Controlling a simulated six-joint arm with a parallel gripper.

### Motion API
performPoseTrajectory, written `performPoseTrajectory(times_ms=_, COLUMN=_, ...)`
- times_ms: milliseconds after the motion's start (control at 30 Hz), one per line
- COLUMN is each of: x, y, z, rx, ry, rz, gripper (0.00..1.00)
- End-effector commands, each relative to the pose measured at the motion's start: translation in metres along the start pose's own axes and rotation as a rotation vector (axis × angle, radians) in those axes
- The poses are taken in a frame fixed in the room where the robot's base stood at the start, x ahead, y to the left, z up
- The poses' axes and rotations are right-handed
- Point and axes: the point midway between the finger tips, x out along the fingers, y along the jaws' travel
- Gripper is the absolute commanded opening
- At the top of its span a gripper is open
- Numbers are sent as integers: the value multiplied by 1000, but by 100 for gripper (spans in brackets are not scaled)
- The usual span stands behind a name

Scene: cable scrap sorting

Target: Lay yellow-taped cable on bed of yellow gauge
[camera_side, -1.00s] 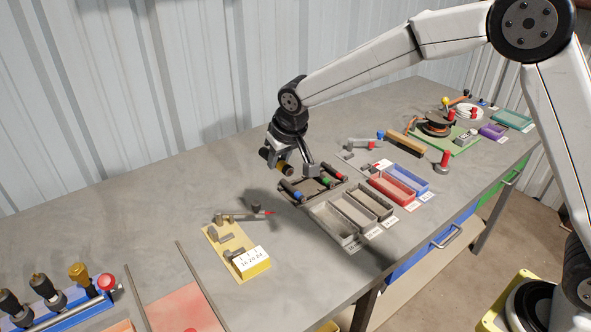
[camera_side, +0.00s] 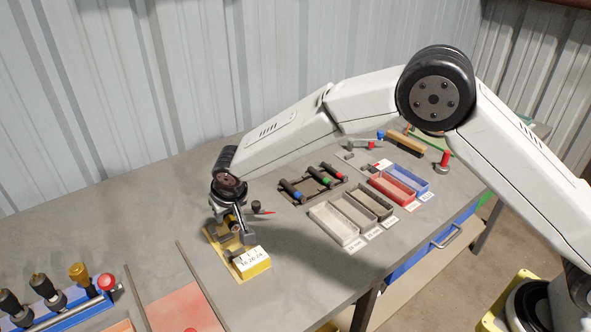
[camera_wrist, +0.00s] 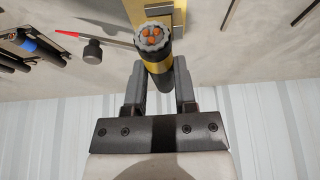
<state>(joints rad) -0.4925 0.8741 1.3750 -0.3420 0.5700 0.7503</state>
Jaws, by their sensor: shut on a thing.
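My gripper (camera_side: 234,234) is low over the yellow gauge (camera_side: 258,266), hiding much of its plate. In the wrist view, my gripper (camera_wrist: 158,84) is shut on the yellow-taped cable (camera_wrist: 154,62), a thick black piece with a yellow band. Its cut end faces the camera and shows several copper cores. The yellow gauge (camera_wrist: 177,16) lies beyond the cable end in that view. The gauge has a numbered white label on its front block. I cannot tell whether the cable touches the bed.
A red-tipped lever (camera_side: 263,211) with a dark knob sits just behind the gauge. To the right, a dark rack (camera_side: 310,196) holds cables with blue, green and red bands, beside open trays (camera_side: 333,223). A blue stand with plugs (camera_side: 62,303) is at the left.

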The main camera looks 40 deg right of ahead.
Motion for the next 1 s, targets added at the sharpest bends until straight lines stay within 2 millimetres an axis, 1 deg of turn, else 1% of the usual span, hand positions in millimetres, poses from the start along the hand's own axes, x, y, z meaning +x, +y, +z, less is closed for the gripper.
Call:
performPoseTrajectory(times_ms=33, x=11, y=0, z=5, rx=0, ry=-1, rz=1, gripper=0)
performPoseTrajectory(times_ms=100, x=22, y=0, z=9, rx=0, ry=-1, rz=0, gripper=0)
performPoseTrajectory(times_ms=233, x=35, y=0, z=14, rx=0, ry=1, rz=0, gripper=0)
performPoseTrajectory(times_ms=400, x=41, y=0, z=16, rx=1, ry=3, rz=-2, gripper=0)
performPoseTrajectory(times_ms=667, x=43, y=0, z=17, rx=0, ry=2, rz=-2, gripper=0)
performPoseTrajectory(times_ms=1000, x=58, y=0, z=23, rx=0, ry=1, rz=-1, gripper=0)
